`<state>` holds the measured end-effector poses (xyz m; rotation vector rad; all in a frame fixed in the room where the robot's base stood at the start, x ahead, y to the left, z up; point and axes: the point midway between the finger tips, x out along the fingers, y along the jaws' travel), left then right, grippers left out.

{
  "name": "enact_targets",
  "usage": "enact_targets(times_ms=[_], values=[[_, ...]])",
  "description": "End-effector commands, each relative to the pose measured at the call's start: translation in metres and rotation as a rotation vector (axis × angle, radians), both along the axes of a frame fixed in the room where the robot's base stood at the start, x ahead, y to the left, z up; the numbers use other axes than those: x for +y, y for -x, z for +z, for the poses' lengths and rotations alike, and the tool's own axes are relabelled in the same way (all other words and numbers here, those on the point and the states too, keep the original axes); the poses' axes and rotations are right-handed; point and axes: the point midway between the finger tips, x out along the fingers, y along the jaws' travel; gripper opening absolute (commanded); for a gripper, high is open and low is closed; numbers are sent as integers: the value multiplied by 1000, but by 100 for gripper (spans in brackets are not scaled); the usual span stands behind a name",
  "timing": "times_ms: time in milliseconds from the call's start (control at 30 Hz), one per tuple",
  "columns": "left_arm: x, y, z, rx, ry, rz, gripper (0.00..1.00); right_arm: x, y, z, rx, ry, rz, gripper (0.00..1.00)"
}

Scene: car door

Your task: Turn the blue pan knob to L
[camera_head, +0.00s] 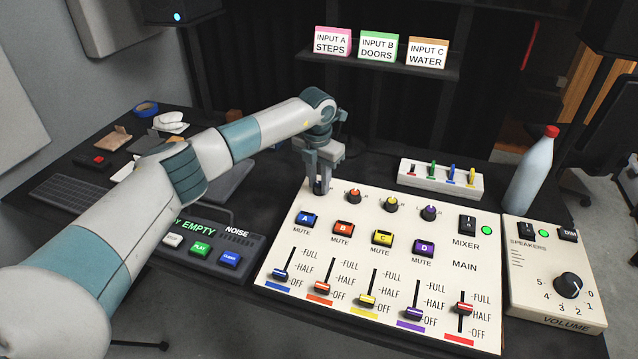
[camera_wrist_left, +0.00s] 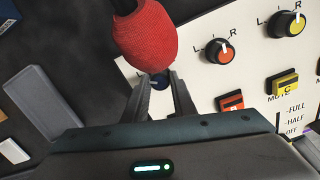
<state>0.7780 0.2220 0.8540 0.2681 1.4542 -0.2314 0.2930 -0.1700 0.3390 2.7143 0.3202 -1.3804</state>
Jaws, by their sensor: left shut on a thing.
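The blue pan knob (camera_wrist_left: 159,82) sits at the top left of the cream mixer panel (camera_head: 451,279), left of the orange, yellow and purple pan knobs. My left gripper (camera_head: 319,186) points down over it from above. In the left wrist view the gripper's fingers (camera_wrist_left: 160,97) are closed around the blue knob, one on each side. The fingers hide most of the knob, and I cannot read its pointer or its L and R marks. My right gripper is not in view.
The orange pan knob (camera_head: 355,195) stands close to the right of the gripper. A red foam-like object (camera_wrist_left: 146,35) is close to the fingers in the left wrist view. A strip of small coloured faders (camera_head: 440,179) and a bottle (camera_head: 531,170) stand behind the mixer.

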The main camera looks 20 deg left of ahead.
Motion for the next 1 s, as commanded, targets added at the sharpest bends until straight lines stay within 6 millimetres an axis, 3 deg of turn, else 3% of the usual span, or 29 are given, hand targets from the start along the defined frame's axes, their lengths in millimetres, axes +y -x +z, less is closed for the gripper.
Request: enact_targets(times_ms=[567,600,1000], values=[[0,-1,2,-3,7,45,2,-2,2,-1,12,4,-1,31],[0,-1,2,-3,7,45,32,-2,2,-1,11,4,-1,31],[0,0,3,-2,7,43,32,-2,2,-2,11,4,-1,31]])
